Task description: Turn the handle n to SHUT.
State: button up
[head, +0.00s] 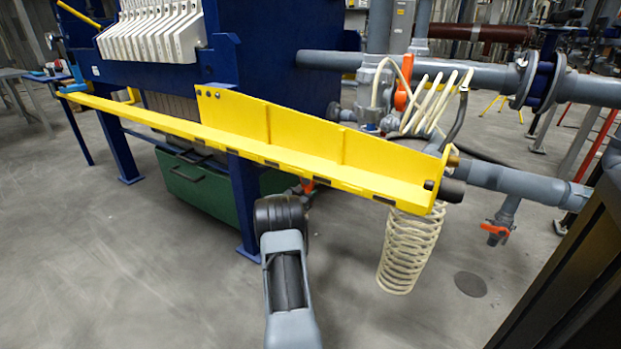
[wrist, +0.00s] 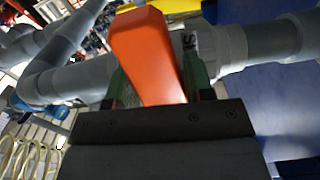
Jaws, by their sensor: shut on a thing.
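In the wrist view an orange valve handle (wrist: 150,55) runs up from between the jaws of my gripper (wrist: 157,88). The jaws are shut on it, with green finger parts showing on both sides. The handle sits in front of a grey pipe fitting (wrist: 228,48); the tag of this valve cannot be read. In the head view my arm reaches up from the bottom middle, and its black end joint hides my jaws. A bit of an orange handle (head: 308,184) shows just right of that joint, under the yellow rail. I cannot tell which way the handle points relative to SHUT.
The yellow rail (head: 330,172) crosses above and ahead of my arm. A green bin (head: 200,188) stands behind it under the blue press. Other orange handles show at the upper right (head: 403,85) and lower right (head: 497,231). A coiled cream hose (head: 408,250) hangs right. Floor at left is clear.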

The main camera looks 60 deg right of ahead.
jog(key=o, duration=1)
jog(key=shift+w+a, duration=0.15)
jog(key=shift+w, duration=0.25)
jog(key=shift+s, duration=0.2)
jog(key=shift+a+p, duration=0.85)
jog(key=shift+a, duration=2.55)
jog(key=shift+s, duration=0.1)
jog(key=shift+r, duration=0.1)
